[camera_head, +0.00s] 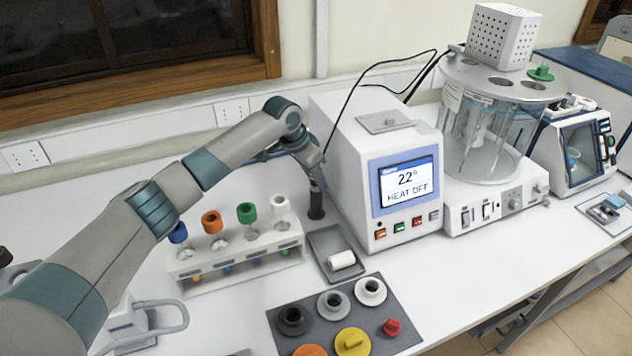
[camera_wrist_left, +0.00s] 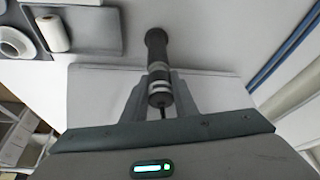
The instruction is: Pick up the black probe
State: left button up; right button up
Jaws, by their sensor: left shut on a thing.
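The black probe (camera_wrist_left: 156,50) is a dark cylinder with light bands near one end. In the left wrist view it lies between the two fingers of my left gripper (camera_wrist_left: 160,90), which is shut on it. In the head view the probe (camera_head: 316,205) shows upright below the left gripper (camera_head: 315,180), behind the test tube rack and left of the white heater unit. Whether its lower end touches the table I cannot tell. A thin black cable runs from near the gripper up over the heater unit. My right gripper is not in view.
The white heater unit (camera_head: 345,150) with a screen reading 22° stands close to the right of the gripper. A tube rack (camera_head: 235,262) with coloured caps, a grey tray (camera_head: 322,240) with a white roll, and a dark mat (camera_head: 390,345) with several caps stand in front.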

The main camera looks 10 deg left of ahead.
pick_arm(q)
notch_tip(320, 180, up, 9)
jog(key=b, duration=0.3)
jog(key=shift+f+b, duration=0.1)
jog(key=shift+b, duration=0.2)
jog(key=shift+r, duration=0.55)
jog(key=shift+r+p, duration=0.25)
jog(key=shift+p, duration=0.4)
jog(key=shift+s+f, duration=0.1)
jog(key=shift+f, duration=0.05)
